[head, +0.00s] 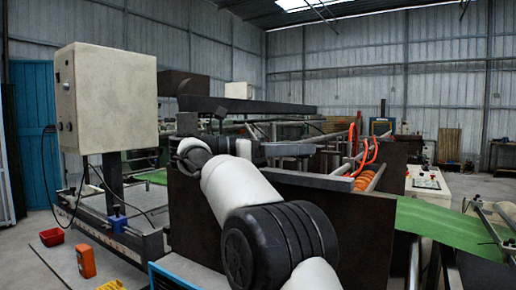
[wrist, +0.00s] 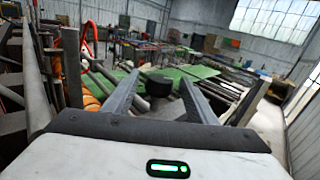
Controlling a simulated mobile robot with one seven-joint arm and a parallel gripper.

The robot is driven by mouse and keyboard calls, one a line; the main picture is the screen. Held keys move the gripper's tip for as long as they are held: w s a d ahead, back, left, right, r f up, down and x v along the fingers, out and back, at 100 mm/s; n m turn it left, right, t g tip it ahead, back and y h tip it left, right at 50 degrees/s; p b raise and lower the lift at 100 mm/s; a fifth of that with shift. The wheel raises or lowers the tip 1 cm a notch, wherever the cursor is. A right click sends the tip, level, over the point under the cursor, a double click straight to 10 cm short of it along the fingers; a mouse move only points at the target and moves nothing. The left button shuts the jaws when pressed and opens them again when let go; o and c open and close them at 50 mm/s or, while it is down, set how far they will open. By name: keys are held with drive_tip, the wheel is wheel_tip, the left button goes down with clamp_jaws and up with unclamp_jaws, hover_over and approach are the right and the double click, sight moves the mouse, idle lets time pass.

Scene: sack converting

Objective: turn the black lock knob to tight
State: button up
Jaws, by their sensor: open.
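The black lock knob (wrist: 158,86) shows in the wrist view as a dark round cap on a thicker dark body. My gripper (wrist: 161,79) is open, with one grey finger to the left of the knob and one to the right. Gaps show between the knob and both fingers, and I see no contact. How far the knob lies beyond the fingertips is hard to tell. In the head view my arm reaches over the machine's dark side panel. The knob cannot be made out there, and its turn position cannot be read.
In the head view a beige control box (head: 106,97) stands at the left. Orange hoses (head: 367,153) and orange rollers (head: 364,181) lie right of my arm, near a green sheet (head: 440,226). A red bin (head: 52,237) and an orange container (head: 86,261) are low at the left.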

drive_tip(key=s+a+p, duration=0.1)
drive_tip(key=a, duration=0.9)
drive_tip(key=shift+s+a+p, duration=0.3)
drive_tip(key=shift+a+p, duration=0.05)
drive_tip(key=shift+a, duration=0.05)
